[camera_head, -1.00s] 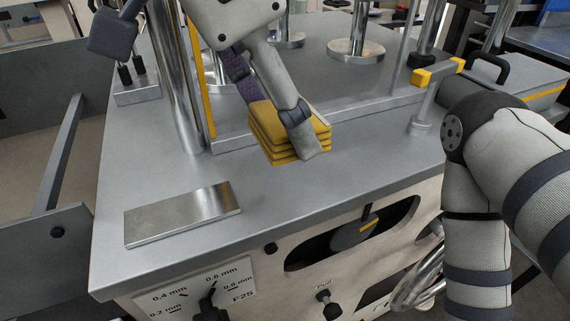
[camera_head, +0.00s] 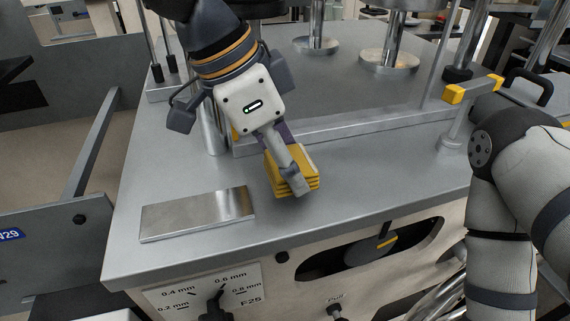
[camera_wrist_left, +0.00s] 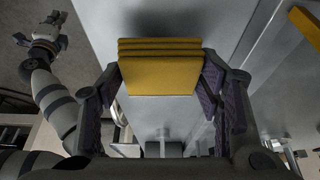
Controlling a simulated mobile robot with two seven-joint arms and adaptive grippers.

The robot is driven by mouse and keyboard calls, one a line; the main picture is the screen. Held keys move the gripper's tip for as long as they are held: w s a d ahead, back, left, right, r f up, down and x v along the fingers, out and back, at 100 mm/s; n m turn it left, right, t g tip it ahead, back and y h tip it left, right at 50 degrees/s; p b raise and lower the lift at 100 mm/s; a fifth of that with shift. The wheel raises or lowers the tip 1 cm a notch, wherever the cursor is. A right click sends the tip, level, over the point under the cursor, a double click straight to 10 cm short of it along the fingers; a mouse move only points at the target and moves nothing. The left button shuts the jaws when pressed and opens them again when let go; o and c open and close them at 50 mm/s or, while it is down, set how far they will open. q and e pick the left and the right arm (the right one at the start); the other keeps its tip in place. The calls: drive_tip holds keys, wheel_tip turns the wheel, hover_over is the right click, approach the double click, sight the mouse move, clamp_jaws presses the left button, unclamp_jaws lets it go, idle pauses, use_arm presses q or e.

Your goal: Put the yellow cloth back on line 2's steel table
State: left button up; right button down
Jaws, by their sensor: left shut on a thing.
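The yellow cloth (camera_head: 305,158) is a folded stack of several layers. My left gripper (camera_head: 293,175) is shut on it, with a finger on each side of the stack in the left wrist view (camera_wrist_left: 160,75). The cloth is over the front part of a steel top (camera_head: 370,180); I cannot tell whether it touches. No label shows whether this is line 2's table. My right arm is at the right of the head view with its gripper out of frame. The right gripper (camera_wrist_left: 42,42) shows small in the left wrist view, fingers apart and empty.
A flat metal plate (camera_head: 197,213) lies left of the cloth. A raised rail (camera_head: 350,130) and upright posts stand behind it. A yellow-capped bracket (camera_head: 455,95) is at the right. The front panel has a thickness dial (camera_head: 215,305).

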use_arm(q)
drive_tip(key=shift+f, duration=0.95)
drive_tip(key=shift+s+f, duration=0.1)
drive_tip(key=o, duration=1.1)
drive_tip(key=v, duration=1.2)
